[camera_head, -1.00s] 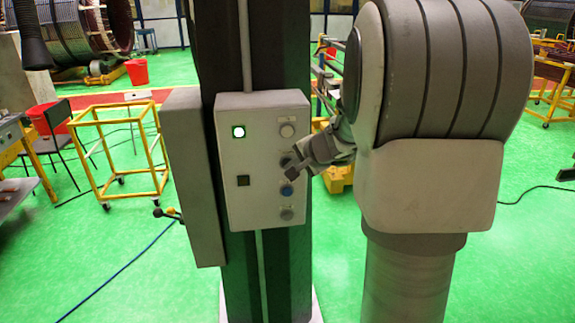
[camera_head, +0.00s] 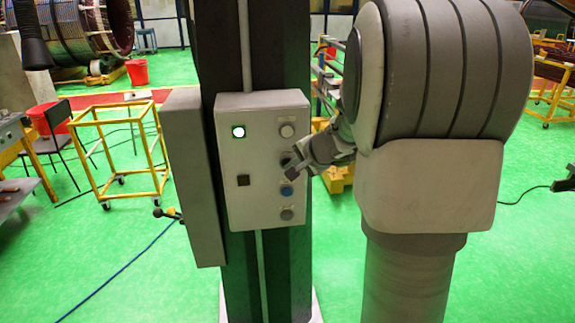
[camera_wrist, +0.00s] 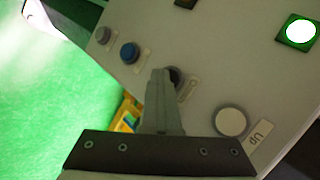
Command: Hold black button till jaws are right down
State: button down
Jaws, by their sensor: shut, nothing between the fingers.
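The pale control box (camera_head: 260,205) is fixed to a dark column. The black button (camera_wrist: 177,75) shows in the wrist view, partly hidden behind my fingertips; in the head view my gripper (camera_head: 291,172) covers most of it. My gripper also shows in the wrist view (camera_wrist: 160,74), with its fingers together and nothing held. Its tips are at the black button's edge; I cannot tell whether they press it. The white button (camera_wrist: 230,121), beside an "Up" label, is on one side of it, and the blue button (camera_wrist: 129,52) is on the other. No jaws are identifiable.
A grey button (camera_head: 287,214) sits below the blue one. A lit green-framed lamp (camera_head: 238,131) and a dark square switch (camera_head: 243,180) are on the box's left side. A yellow frame cart (camera_head: 120,150) stands to the left on open green floor.

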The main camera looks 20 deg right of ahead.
jog(key=shift+s+a+b, duration=0.2)
jog(key=shift+s+b, duration=0.25)
jog(key=shift+s, duration=0.3)
jog(key=shift+s, duration=0.1)
jog(key=s, duration=0.2)
jog(key=s+a+b, duration=0.1)
jog(key=s, duration=0.1)
jog(key=shift+s+a+b, duration=0.2)
jog(key=shift+s+b, duration=0.1)
dwell(0.7)
